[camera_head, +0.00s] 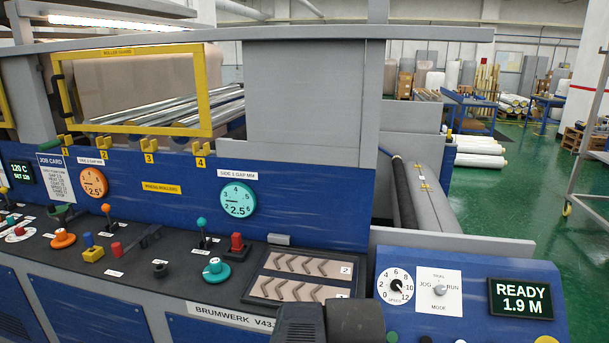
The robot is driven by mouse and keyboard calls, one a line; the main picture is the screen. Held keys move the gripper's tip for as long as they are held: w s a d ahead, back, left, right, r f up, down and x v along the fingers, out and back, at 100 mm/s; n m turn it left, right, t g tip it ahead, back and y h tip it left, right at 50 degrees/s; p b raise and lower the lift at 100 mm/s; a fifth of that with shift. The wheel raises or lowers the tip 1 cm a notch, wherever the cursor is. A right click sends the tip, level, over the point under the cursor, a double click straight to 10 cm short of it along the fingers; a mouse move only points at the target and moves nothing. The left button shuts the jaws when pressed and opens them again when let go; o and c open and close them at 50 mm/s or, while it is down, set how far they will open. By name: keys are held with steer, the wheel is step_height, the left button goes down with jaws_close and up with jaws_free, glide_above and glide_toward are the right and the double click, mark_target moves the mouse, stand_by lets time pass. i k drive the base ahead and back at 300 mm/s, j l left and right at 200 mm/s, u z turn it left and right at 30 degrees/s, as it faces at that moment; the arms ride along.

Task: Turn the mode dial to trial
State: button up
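The mode dial (440,290) is a small grey knob on a white plate (439,304) on the sloped blue panel at the lower right. The plate reads JOG on the left, RUN on the right and MODE below; the small word above the knob looks like TRIAL. The knob is too small to tell for sure which way it points. Dark blocks at the bottom edge look like part of my arm, left of and below the dial and apart from it. No gripper fingers show.
A speed dial (395,286) sits left of the mode plate, and a display (521,299) reading READY 1.9 M sits right. A tray of chevron-marked plates (305,264), levers and knobs fill the dark console to the left. Green floor (540,215) is open beyond the panel.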

mark_target(440, 289)
steer(key=z, duration=1.15)
steer(key=i+z, duration=0.8)
steer(key=z, duration=0.15)
